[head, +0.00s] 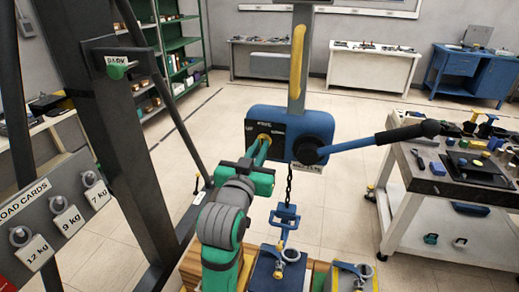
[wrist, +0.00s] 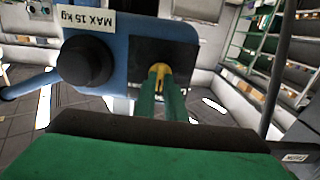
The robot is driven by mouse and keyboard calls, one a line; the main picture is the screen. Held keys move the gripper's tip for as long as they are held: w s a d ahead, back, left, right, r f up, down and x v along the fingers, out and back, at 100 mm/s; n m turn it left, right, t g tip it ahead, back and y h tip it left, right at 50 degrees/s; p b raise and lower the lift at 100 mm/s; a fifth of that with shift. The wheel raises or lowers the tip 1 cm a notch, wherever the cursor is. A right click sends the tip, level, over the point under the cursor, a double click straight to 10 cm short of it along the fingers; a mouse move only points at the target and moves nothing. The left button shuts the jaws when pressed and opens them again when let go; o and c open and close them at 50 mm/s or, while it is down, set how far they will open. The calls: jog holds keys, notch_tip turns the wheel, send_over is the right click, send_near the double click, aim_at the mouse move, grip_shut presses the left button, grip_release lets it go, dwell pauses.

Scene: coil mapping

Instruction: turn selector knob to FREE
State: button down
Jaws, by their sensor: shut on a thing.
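The selector knob (head: 264,138) is a small yellow knob on a dark plate at the left of the blue hoist body (head: 290,119). It also shows in the wrist view as a yellow piece (wrist: 159,70) on the black plate. My gripper (head: 262,150) reaches up to it from below left, and its green fingers (wrist: 161,95) are shut on the knob. The fingers hide part of the knob. The writing on the plate is too small to read, so I cannot tell which setting the knob points to.
A long black-handled lever (head: 375,138) sticks out right from the hoist. A chain (head: 289,185) with a blue hook block (head: 285,217) hangs below it. A dark post (head: 133,130) stands at left. A tool-covered workbench (head: 455,170) is at right. Open floor lies behind.

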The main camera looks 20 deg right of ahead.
jog(key=c, duration=1.8)
grip_release()
jog(key=v, duration=1.1)
jog(key=shift+w, duration=0.1)
